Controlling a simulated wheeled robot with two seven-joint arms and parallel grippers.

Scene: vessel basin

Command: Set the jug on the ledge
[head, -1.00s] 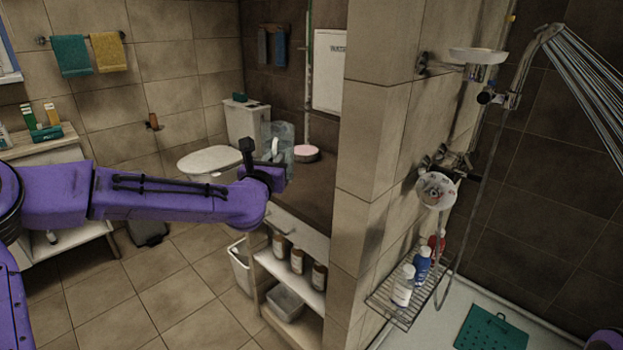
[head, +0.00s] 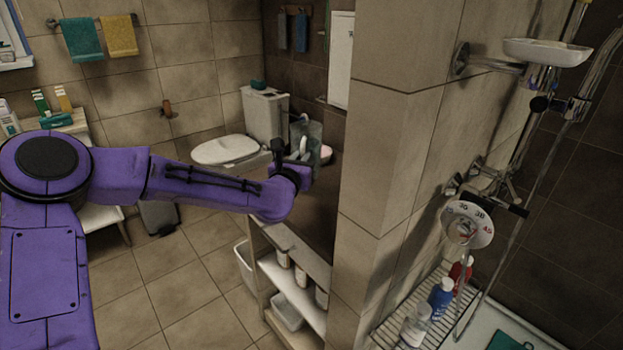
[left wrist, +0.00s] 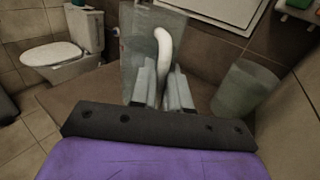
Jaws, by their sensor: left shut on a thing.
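The jug (head: 315,138) is a see-through grey-green vessel with a white handle, partly hidden behind my left gripper (head: 303,160). In the left wrist view the jug (left wrist: 138,45) stands roughly upright just beyond the fingers. My left gripper (left wrist: 162,78) is shut on its white handle. Whether the jug's base touches the ledge is hidden. My right gripper is out of view.
A see-through vessel (left wrist: 245,88) stands right of the jug in the wrist view. A pink-topped item (head: 326,153) sits behind the jug. The tiled wall (head: 390,150) stands close on the right. A toilet (head: 225,150) is behind left; open floor lies left of the shelves.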

